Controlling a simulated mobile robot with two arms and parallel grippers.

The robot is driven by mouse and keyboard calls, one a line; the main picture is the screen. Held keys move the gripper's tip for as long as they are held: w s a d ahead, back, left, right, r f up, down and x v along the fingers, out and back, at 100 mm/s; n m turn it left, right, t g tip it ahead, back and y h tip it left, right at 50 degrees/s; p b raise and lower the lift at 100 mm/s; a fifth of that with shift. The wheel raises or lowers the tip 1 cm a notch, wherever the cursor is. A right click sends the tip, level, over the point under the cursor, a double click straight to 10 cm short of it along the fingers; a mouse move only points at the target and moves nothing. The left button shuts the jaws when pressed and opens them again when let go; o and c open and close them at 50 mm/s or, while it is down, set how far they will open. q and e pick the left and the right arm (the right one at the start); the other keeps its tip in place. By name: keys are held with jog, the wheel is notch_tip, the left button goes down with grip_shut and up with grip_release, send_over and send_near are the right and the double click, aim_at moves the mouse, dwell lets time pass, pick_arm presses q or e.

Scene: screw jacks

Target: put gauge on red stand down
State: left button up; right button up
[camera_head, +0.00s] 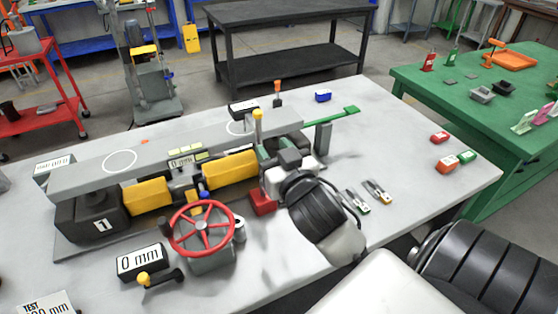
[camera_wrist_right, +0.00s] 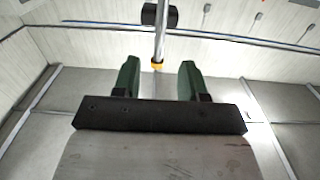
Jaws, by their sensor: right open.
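My right gripper (camera_head: 282,148) is open over the table near the right end of the grey beam. Its green fingers are apart in the right wrist view (camera_wrist_right: 158,82). A slim metal rod with a yellow end (camera_wrist_right: 157,66) and a dark block (camera_wrist_right: 159,16) show between and beyond the fingers; I cannot tell whether they touch it. In the head view a yellow-topped post (camera_head: 258,116) stands just behind the gripper. A red block, likely the red stand (camera_head: 263,203), is on the table below the gripper, partly hidden. I cannot identify the gauge for certain. My left gripper is out of view.
The grey beam (camera_head: 130,165) lies over yellow supports (camera_head: 230,167). A red handwheel (camera_head: 201,229) and a "0 mm" display (camera_head: 140,262) stand in front. The table's right side (camera_head: 425,190) is mostly free.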

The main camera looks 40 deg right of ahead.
jog(key=shift+v, duration=1.25)
